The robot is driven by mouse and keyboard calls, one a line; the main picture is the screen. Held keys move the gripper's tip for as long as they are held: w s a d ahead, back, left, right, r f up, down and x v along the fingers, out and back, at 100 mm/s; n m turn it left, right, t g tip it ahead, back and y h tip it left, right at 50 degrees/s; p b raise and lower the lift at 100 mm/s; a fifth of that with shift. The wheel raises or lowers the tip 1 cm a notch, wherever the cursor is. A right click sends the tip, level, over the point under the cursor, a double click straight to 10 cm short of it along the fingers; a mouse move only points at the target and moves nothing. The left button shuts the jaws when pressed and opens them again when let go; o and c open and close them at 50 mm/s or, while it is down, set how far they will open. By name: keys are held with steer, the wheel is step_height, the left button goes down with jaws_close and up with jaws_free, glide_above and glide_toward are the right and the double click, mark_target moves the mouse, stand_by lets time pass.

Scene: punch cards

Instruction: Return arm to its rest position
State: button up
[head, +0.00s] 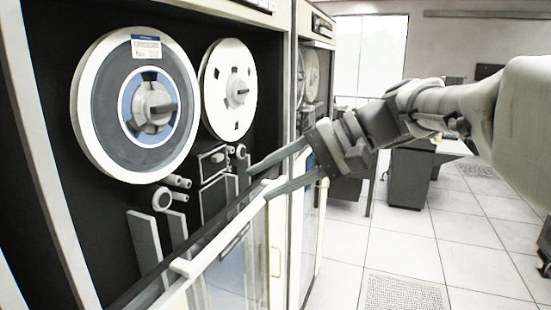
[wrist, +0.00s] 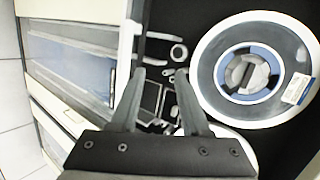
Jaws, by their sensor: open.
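My arm (head: 440,105) reaches in from the right of the head view. My gripper (head: 258,180) is open, with its two fingers apart and nothing between them. It points left toward the front of a tape drive cabinet, near the top edge of the lower glass door. In the wrist view my gripper (wrist: 160,72) also shows open and empty, in front of the dark panel. A large tape reel (head: 137,103) with a blue hub and a label is mounted on the panel. It also shows at the right of the wrist view (wrist: 285,105).
A white reel (head: 228,90) sits right of the labelled one. The glass door (head: 228,270) of the cabinet is below my fingers. A second cabinet (head: 312,30) stands behind. Dark desks (head: 410,175) are further back. The tiled floor (head: 400,245) at the right is largely clear.

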steer(key=s+d+f+n+t+h, duration=0.2)
steer(key=s+d+f+t+h, duration=0.2)
steer(key=s+d+f+h, duration=0.7)
steer(key=s+d+f, duration=0.3)
steer(key=s+f, duration=0.2)
steer(key=f, duration=0.1)
steer(key=shift+d+h, duration=0.25)
steer(key=shift+h, duration=0.05)
steer(key=shift+w, duration=0.1)
